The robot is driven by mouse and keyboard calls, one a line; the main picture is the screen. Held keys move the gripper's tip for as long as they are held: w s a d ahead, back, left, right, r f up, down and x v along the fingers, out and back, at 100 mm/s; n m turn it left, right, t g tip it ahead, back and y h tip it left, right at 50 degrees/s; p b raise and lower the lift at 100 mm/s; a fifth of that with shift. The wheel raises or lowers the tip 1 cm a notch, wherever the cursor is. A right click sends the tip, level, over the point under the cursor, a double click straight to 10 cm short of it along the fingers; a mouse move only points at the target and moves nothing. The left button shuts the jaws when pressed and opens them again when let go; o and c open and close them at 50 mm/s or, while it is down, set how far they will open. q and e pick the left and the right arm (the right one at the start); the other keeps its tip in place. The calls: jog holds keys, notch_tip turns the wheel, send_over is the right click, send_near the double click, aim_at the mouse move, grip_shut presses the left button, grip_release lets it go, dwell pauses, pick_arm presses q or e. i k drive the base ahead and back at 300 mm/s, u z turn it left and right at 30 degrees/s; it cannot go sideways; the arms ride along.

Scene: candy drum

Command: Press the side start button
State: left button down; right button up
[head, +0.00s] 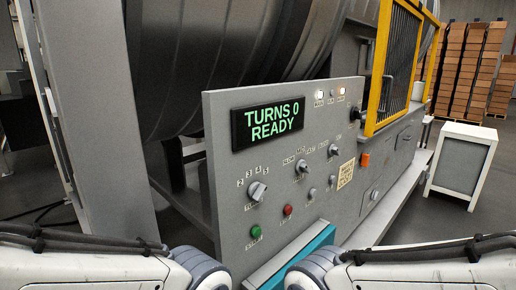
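The green button (255,231) sits low on the left part of the grey control panel (225,190), below a numbered knob (257,191). Its small label seems to read START. A red button (287,210) is to its right. The panel's display (268,123) reads TURNS 0 READY in green letters. Nothing touches the green button. My arms come in at the bottom left and bottom right corners, their grey joints below the panel. Neither gripper shows, so I cannot see their state.
A teal box-like thing (297,258) juts out below the panel, between my arms. Several knobs and small lamps cover the panel's right part. A yellow guard frame (375,75) and a white stand (462,160) are to the right. The large drum (225,50) is behind.

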aim_at(256, 231)
jog(key=z, duration=2.3)
jog(key=i, duration=2.05)
jog(key=u, duration=3.8)
